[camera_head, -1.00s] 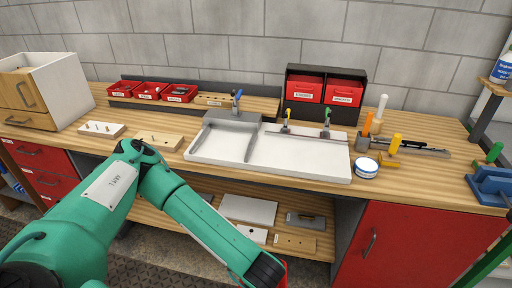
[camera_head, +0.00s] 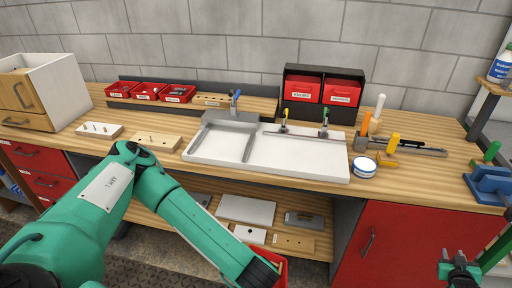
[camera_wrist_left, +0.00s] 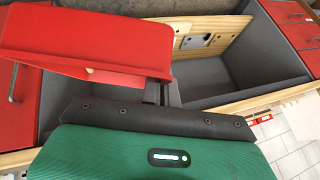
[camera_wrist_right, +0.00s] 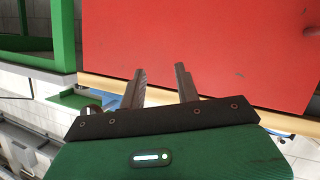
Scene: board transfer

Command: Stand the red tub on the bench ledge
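A red tub (camera_head: 279,266) shows at the bottom of the head view, mostly hidden behind my left gripper (camera_head: 262,272). In the left wrist view the red tub (camera_wrist_left: 90,42) fills the upper left, and my left gripper's fingers (camera_wrist_left: 162,92) are close together at its wall, holding it in front of the bench, below the top. The wooden bench ledge (camera_head: 258,103) runs along the back of the bench and bears several small red bins at its left and a drilled block. My right gripper (camera_head: 460,268) is at the lower right; its fingers (camera_wrist_right: 160,88) are apart and empty.
A white tray (camera_head: 300,160) lies mid-bench. A black rack (camera_head: 323,110) with two red bins stands right of the ledge. A white tin (camera_head: 363,168) and tools are at the right. A wooden-fronted box (camera_head: 65,85) stands at the left. The ledge's right part looks clear.

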